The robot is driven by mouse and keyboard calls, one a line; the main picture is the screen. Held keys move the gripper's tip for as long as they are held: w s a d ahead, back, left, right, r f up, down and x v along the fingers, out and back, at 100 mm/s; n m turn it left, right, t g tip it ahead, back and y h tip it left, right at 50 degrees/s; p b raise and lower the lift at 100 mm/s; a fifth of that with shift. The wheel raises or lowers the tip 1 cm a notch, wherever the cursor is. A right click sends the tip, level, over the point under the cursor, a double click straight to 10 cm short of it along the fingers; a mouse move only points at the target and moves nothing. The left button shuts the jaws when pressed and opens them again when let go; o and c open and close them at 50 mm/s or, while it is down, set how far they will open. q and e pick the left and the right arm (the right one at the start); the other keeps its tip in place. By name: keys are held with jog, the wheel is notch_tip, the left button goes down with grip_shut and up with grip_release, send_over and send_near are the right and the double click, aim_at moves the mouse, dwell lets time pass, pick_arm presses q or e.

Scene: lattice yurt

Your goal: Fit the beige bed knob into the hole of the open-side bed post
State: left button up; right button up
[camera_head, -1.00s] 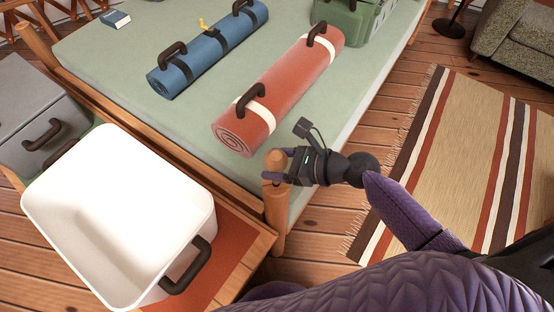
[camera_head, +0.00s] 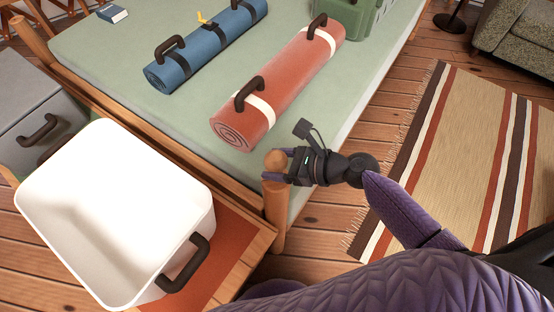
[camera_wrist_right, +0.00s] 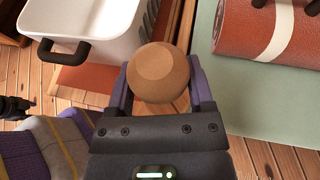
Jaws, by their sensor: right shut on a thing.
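The beige bed knob (camera_head: 275,159) is a round wooden ball at the top of the open-side bed post (camera_head: 274,212), at the bed's near corner. My right gripper (camera_head: 279,166) is shut on the knob, reaching it from the right. In the right wrist view the knob (camera_wrist_right: 158,73) sits between the two purple fingers, with its flat-faceted top showing. The post's hole and the knob's lower end are hidden, so I cannot tell how deep the knob sits. My left gripper is not in view.
A white bin (camera_head: 110,205) with dark handles stands at the left of the post. A red rolled mat (camera_head: 285,85) and a blue rolled mat (camera_head: 207,45) lie on the green mattress (camera_head: 190,122). A striped rug (camera_head: 455,160) lies on the floor at right.

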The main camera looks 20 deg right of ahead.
jog(key=shift+f+b, duration=0.5)
jog(key=shift+f, duration=0.15)
jog(key=shift+f+b, duration=0.35)
jog(key=shift+f, duration=0.2)
jog(key=o, duration=1.2)
jog(key=shift+o, duration=0.2)
jog(key=p+v, duration=0.3)
jog(key=v, duration=0.7)
